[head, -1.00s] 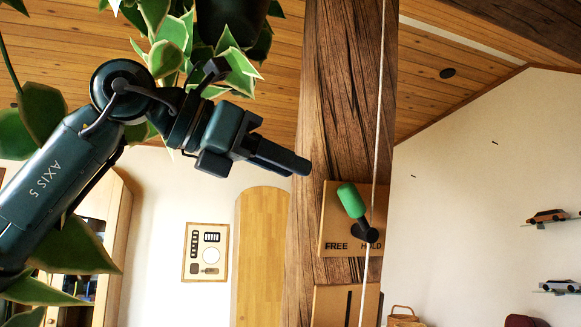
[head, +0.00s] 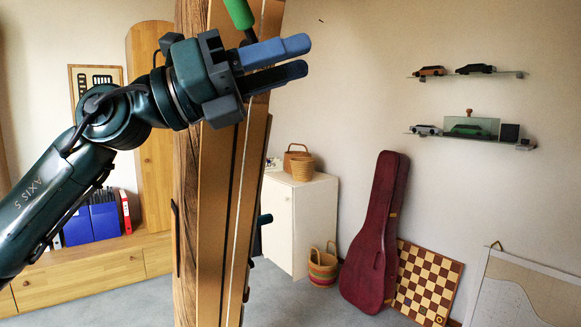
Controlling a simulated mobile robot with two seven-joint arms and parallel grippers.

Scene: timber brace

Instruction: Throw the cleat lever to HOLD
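The cleat lever (head: 239,12) has a green grip, cut off by the top edge of the head view. It leans to the upper left from a dark stem, whose lower part is behind my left gripper. My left gripper (head: 308,57) is in front of the timber post (head: 188,210), just below the green grip. Its two fingers point right with a gap between them, and nothing shows between them. I cannot tell whether it touches the lever. The FREE and HOLD lettering is not visible. My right gripper is not in view.
A tan slotted panel (head: 213,180) and a pale cord (head: 236,225) run down the post. A small dark teal piece (head: 265,219) sticks out behind the post. A white cabinet (head: 300,220), guitar case (head: 377,235) and chessboard (head: 427,285) stand well behind.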

